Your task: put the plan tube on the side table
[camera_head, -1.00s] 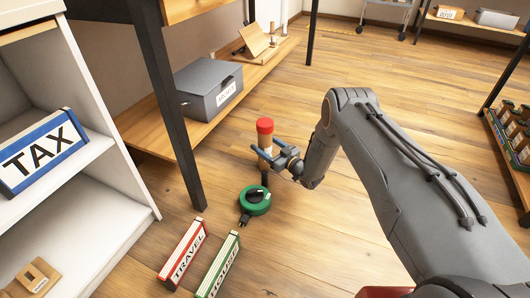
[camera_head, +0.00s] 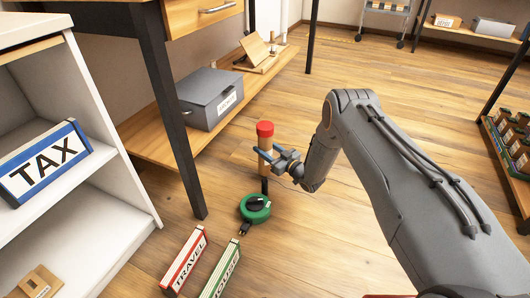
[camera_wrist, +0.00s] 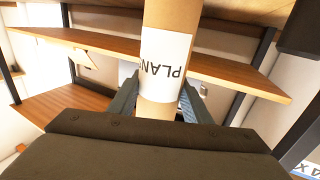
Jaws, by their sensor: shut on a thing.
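The plan tube (camera_head: 265,144) is a brown cardboard tube with a red cap, held roughly upright above the floor. In the wrist view, the tube (camera_wrist: 170,65) carries a white label reading PLAN. My gripper (camera_head: 268,157) is shut on it around its middle; the jaws (camera_wrist: 158,100) sit on both sides of the tube in the wrist view. The tube's lower end is dark, just above or in front of a green cable reel; I cannot tell the gap. I cannot tell which piece of furniture is the side table.
The green reel (camera_head: 255,208) lies on the floor below the tube. Binders marked TRAVEL (camera_head: 186,262) and HOUSE (camera_head: 222,272) lie nearby. A desk with a dark leg (camera_head: 172,110) and a low shelf holding a grey box (camera_head: 210,97) stands left. Open floor lies beyond.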

